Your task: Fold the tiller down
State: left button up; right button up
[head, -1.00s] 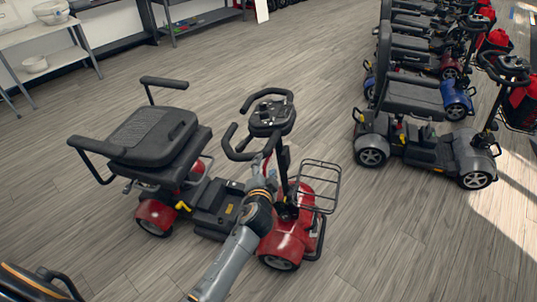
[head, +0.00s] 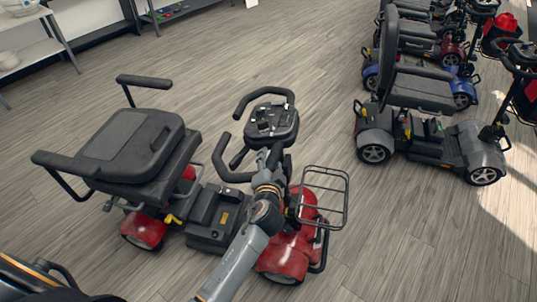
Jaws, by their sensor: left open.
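My left arm reaches up from the bottom of the head view. My left gripper (head: 272,162) is at the tiller just below the control panel and is open. Its fingertips are partly lost against the dark column, so I cannot tell whether they touch it. My right gripper does not show.
A wire basket (head: 322,197) sticks out on the scooter's front. A grey scooter (head: 430,140) heads a row of parked scooters at the right. White shelves (head: 28,47) stand at the upper left. Part of another dark scooter shows at the lower left. Wood floor (head: 310,60) between is clear.

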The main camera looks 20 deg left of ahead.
pick_arm(q)
jog(key=shift+s+d+r, duration=0.1)
jog(key=shift+c, duration=0.4)
grip_shut()
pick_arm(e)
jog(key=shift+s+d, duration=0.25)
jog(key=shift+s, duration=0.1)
